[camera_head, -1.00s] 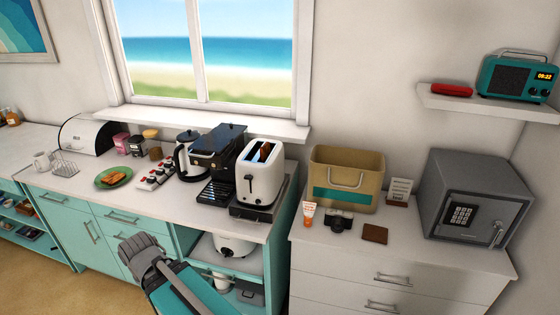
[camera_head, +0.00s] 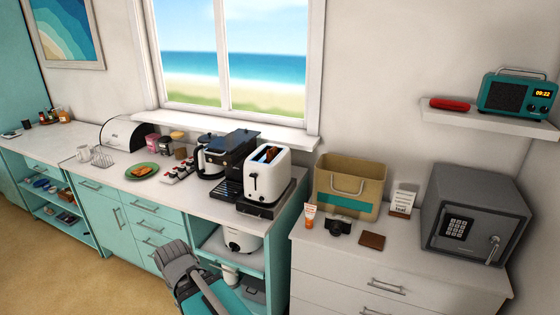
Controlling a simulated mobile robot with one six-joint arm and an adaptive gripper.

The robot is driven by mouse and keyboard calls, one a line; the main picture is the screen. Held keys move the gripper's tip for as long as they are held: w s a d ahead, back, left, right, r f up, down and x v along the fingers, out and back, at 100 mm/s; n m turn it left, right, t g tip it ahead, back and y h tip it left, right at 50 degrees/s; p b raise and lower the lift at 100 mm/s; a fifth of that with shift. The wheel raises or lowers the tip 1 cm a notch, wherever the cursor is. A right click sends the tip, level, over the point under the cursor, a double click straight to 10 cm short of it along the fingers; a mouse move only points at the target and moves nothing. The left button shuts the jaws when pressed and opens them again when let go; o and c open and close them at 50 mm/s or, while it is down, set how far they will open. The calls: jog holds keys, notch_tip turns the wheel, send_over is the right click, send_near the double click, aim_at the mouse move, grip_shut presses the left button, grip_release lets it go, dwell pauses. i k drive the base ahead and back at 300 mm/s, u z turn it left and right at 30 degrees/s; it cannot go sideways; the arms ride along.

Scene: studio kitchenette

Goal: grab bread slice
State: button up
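A bread slice (camera_head: 143,171), brown and toasted-looking, lies on a green plate (camera_head: 132,174) on the white counter. The white toaster (camera_head: 267,180) stands at the counter's right end, with something brown in its slot. My arm shows at the bottom centre, in front of the drawers and well below the counter top and the plate. Its end, my gripper (camera_head: 180,262), is small and its fingers cannot be made out, so I cannot tell whether it is open or holds anything.
A bread box (camera_head: 124,136) and a wire rack (camera_head: 102,157) stand behind and left of the plate. Floor (camera_head: 100,275) is clear at the lower left.

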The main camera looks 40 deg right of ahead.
aim_at(271, 153)
jog(key=z, duration=1.25)
jog(key=i, duration=1)
jog(key=u, duration=0.7)
